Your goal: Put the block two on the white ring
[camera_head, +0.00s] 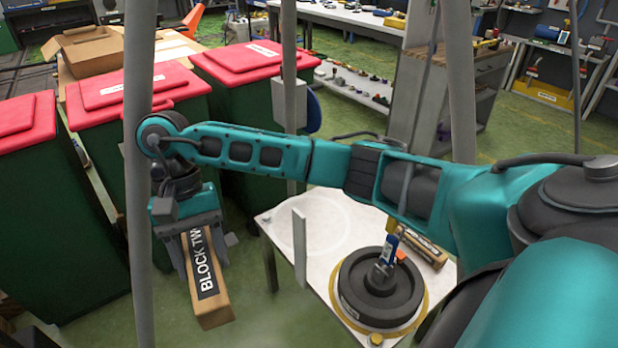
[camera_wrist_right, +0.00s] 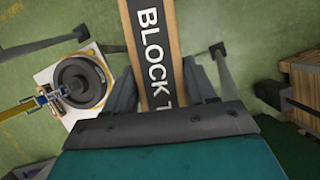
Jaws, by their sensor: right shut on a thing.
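Block two (camera_head: 208,290) is a long wooden block with a black label in white letters. My right gripper (camera_head: 203,252) is shut on it, left of the small table and over the green floor; the block hangs tilted downward. In the right wrist view, block two (camera_wrist_right: 153,45) lies between the fingers of the gripper (camera_wrist_right: 163,85). The white ring (camera_head: 345,225) is a faint circle on the white tabletop, left of and behind the black turntable; an upright pale plate hides part of it. My left gripper is not in view.
The black turntable (camera_head: 360,296) stands on a yellow ring on the white table (camera_head: 280,232), with a blue tool on top. Another wooden block (camera_head: 428,250) lies behind it. Red-lidded bins (camera_head: 140,92) stand at the left. Thin grey posts (camera_head: 137,180) rise in front.

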